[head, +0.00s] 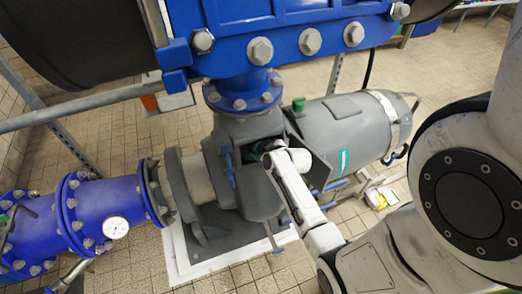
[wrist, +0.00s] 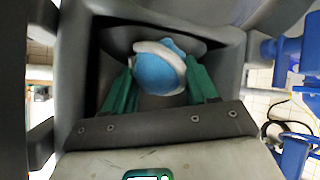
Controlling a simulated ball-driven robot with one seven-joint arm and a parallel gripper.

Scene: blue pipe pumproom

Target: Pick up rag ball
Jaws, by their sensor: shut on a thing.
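The rag ball (wrist: 157,74) is a blue ball with a white band across its top and right side. In the wrist view it sits between the two green fingers of my gripper (wrist: 159,72), which is shut on it. Ball and fingers are inside a dark grey recess (wrist: 125,36) with walls around them. In the head view my gripper (head: 268,152) reaches into an opening in the grey pump housing (head: 240,165), and the ball cannot be made out there. Whether the ball still touches the recess is hidden.
A grey motor (head: 345,125) adjoins the housing on the right. A blue flanged pipe (head: 100,208) with a gauge (head: 116,227) comes in from the left. A large blue pipe body (head: 300,38) hangs above. The tiled floor (head: 345,265) shows bare in front.

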